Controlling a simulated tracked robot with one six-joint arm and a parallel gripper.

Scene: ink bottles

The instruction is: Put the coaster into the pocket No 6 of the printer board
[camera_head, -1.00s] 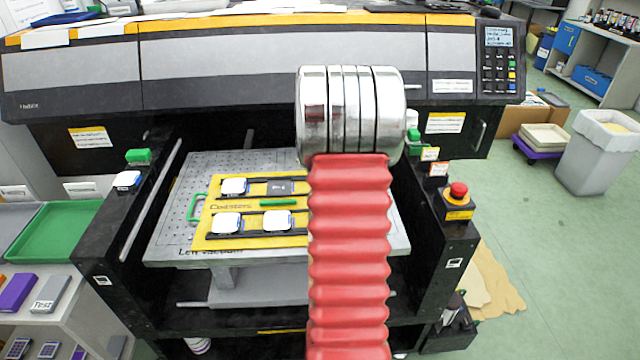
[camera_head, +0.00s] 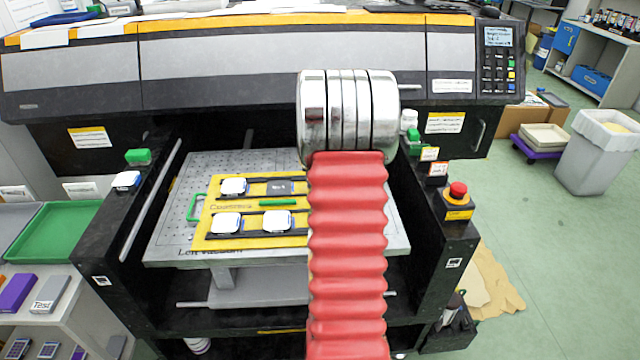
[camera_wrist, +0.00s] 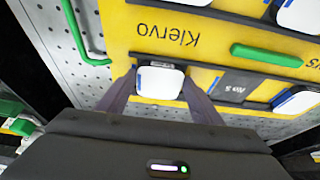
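The coaster (camera_wrist: 160,80), a white rounded square with a blue edge, sits between the two fingertips of my gripper (camera_wrist: 160,84) in the wrist view. The fingers appear to touch its sides. It is at the end of the row beside the empty dark pocket No 5 (camera_wrist: 235,86), where pocket No 6 lies. I cannot tell whether it rests in the pocket or hangs just above it. The yellow printer board (camera_head: 211,236) lies on the grey perforated bed. My arm hides its right part in the head view.
Other white coasters (camera_head: 233,186), (camera_head: 226,222), (camera_head: 277,220) sit in the board's left pockets. Green handles (camera_head: 193,207) stick out at the board's sides. The printer's black side walls (camera_head: 446,250) flank the bed, with a red button (camera_head: 458,190) at right.

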